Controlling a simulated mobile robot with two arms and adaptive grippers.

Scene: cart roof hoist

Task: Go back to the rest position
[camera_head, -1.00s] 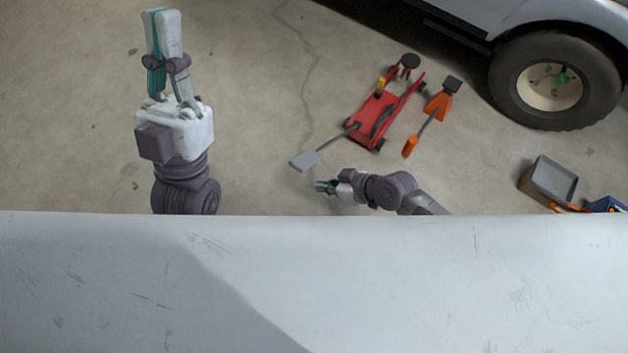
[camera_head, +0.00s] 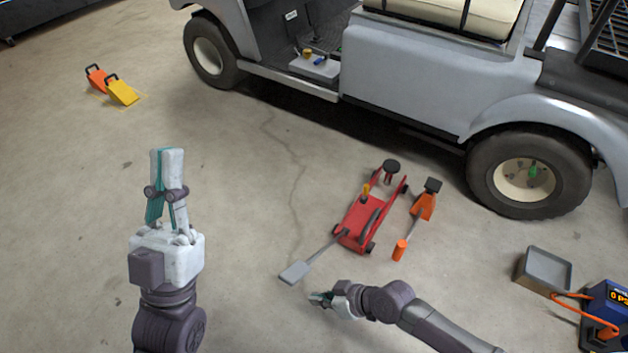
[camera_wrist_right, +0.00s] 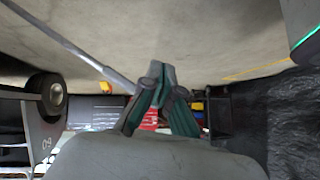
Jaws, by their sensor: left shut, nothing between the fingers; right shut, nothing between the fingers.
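My left gripper (camera_head: 168,155) points up the picture over bare floor at the left, its fingers shut with nothing between them. My right gripper (camera_head: 318,299) is low in the middle of the head view, its arm coming in from the lower right. It is shut and empty, near the grey plate at the end of the red floor jack's (camera_head: 357,222) handle; the view does not settle whether they touch. In the right wrist view the right gripper's fingers (camera_wrist_right: 158,70) meet at the tips.
A grey cart (camera_head: 430,70) stands across the back. An orange jack stand (camera_head: 424,206) is beside the floor jack. A grey tray (camera_head: 543,270) and a blue device (camera_head: 606,312) lie at the right. Orange and yellow chocks (camera_head: 121,91) stand far left.

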